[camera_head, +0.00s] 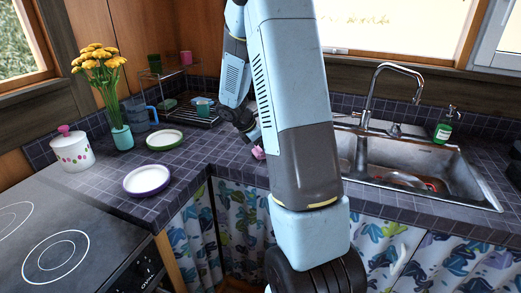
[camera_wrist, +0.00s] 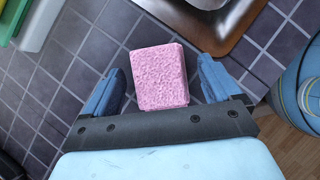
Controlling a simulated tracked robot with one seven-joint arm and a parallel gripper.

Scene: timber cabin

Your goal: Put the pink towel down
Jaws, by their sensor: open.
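The pink towel (camera_wrist: 158,77) shows in the wrist view as a folded, textured block on the dark tiled counter. It lies between the two blue fingers of my gripper (camera_wrist: 158,88), with a gap on each side. My gripper is open. In the head view only a small pink part of the towel (camera_head: 258,153) shows beside my arm, on the counter left of the sink. My arm hides most of the gripper there.
The steel sink (camera_head: 470,187) is on the right, with a green soap bottle (camera_head: 444,128) behind it. A purple-rimmed plate (camera_head: 147,179), a green-rimmed plate (camera_head: 165,139), a flower vase (camera_head: 122,137) and a white pot (camera_head: 72,152) stand left. The counter (camera_head: 205,165) between them is clear.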

